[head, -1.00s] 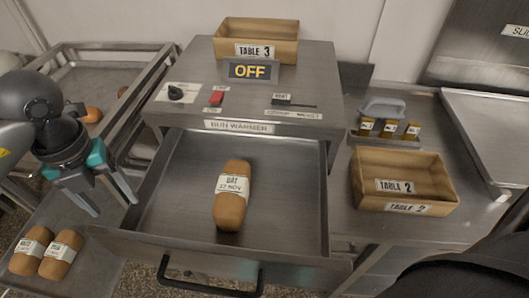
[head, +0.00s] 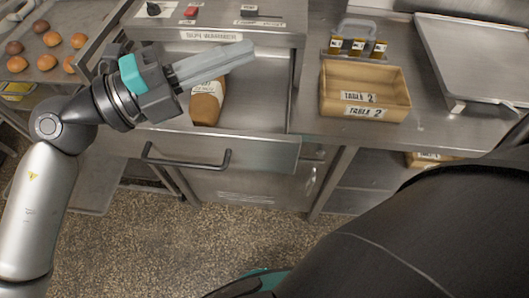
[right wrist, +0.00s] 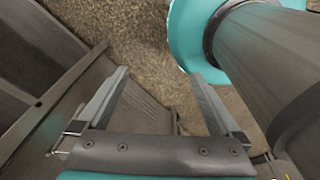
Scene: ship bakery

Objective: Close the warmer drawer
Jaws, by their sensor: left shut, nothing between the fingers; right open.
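The warmer drawer is the grey metal drawer (head: 258,112) in the head view, pulled out of the bun warmer with its front panel (head: 262,152) and black bar handle (head: 187,163) facing me. A brown loaf (head: 206,105) with a paper label lies inside, partly hidden by my left gripper. My left gripper (head: 250,50) is shut and empty, its fingers pointing right above the open drawer. I see no grip on the handle. My right gripper (right wrist: 160,85) is open and empty in the right wrist view, above the floor and beside a grey metal cabinet.
The bun warmer's top (head: 222,15) carries a knob and a red switch. To its right are a "TABLE 2" box (head: 364,90) and a rack of small labelled jars (head: 358,46). A tray of buns (head: 42,52) is at the left. Speckled floor (head: 180,240) lies in front of the drawer.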

